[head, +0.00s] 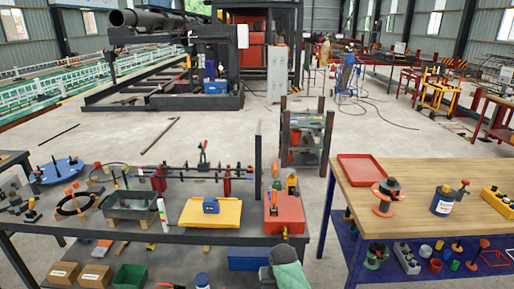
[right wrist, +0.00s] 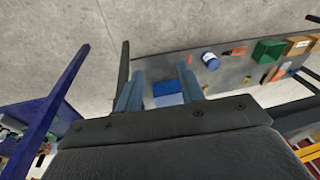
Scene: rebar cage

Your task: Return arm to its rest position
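My right gripper (right wrist: 160,70) shows in the right wrist view. Its two blue-grey fingers are spread apart with nothing held between them. A blue box (right wrist: 166,89) appears behind the gap between the fingers, on the lower shelf of the grey table, apart from the gripper. In the head view, a grey and pale green part at the bottom edge looks like a piece of my arm, beside the front right corner of the grey table. My left gripper is in neither view.
The dark grey table (head: 150,238) holds a yellow tray (head: 228,213), a red box (head: 284,222) and several tools. The wooden workbench (head: 420,215) stands right, with a red tray (head: 362,169). A gap of bare floor (head: 318,215) lies between them. A dark rack (head: 306,140) stands behind.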

